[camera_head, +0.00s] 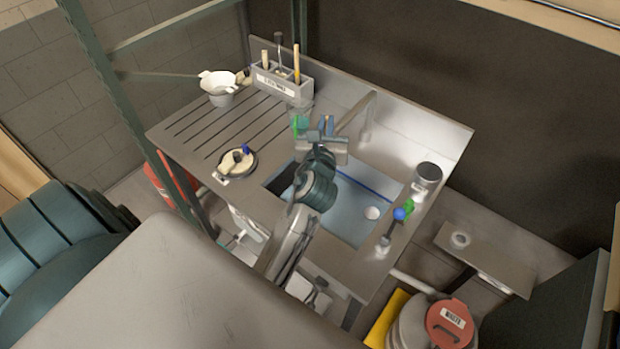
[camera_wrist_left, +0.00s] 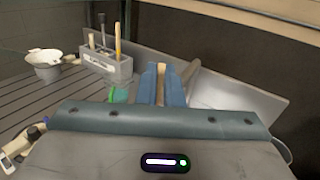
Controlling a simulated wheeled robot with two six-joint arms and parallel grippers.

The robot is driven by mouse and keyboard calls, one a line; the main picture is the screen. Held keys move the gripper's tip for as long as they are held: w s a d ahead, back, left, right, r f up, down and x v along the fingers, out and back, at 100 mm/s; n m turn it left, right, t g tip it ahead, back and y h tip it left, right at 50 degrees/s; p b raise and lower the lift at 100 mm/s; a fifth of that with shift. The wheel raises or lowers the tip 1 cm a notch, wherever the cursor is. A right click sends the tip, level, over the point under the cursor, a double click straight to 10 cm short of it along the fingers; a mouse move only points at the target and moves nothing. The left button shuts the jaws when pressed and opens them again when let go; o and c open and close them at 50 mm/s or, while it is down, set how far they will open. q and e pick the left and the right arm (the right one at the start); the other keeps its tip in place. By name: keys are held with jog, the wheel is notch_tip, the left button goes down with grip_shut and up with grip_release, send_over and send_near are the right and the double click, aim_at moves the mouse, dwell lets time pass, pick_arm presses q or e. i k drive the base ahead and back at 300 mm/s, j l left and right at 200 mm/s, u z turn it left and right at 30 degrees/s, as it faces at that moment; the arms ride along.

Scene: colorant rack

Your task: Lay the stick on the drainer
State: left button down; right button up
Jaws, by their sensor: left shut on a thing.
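My left gripper (camera_head: 328,122) is above the back left part of the sink. Its blue fingers are shut on a pale wooden stick (camera_wrist_left: 160,74), of which a short piece shows between the fingertips in the wrist view. In the head view I cannot make the stick out clearly. The drainer (camera_head: 192,128) is the grooved grey surface left of the sink; part of it shows in the left wrist view (camera_wrist_left: 45,100). My gripper is to the right of the grooves. My right gripper is not in view.
A grey caddy (camera_head: 283,84) with upright tools stands at the drainer's back. A white strainer (camera_head: 217,82) sits at the back left, and a dark dish (camera_head: 237,162) at the front. The sink (camera_head: 345,215) is on the right. A tap spout (camera_head: 357,112) is close to my gripper.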

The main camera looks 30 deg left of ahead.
aim_at(231, 141)
jog(key=j+z, duration=0.1)
jog(key=j, duration=0.35)
jog(key=k+j+z, duration=0.1)
jog(key=j, duration=0.3)
jog(key=k+j+z, duration=0.1)
jog(key=j, duration=0.35)
jog(key=k+j+z, duration=0.1)
jog(key=j, duration=0.3)
jog(key=k+j+z, duration=0.1)
jog(key=j, duration=0.3)
jog(key=k+j+z, duration=0.1)
jog(key=j, duration=0.3)
jog(key=k, duration=0.05)
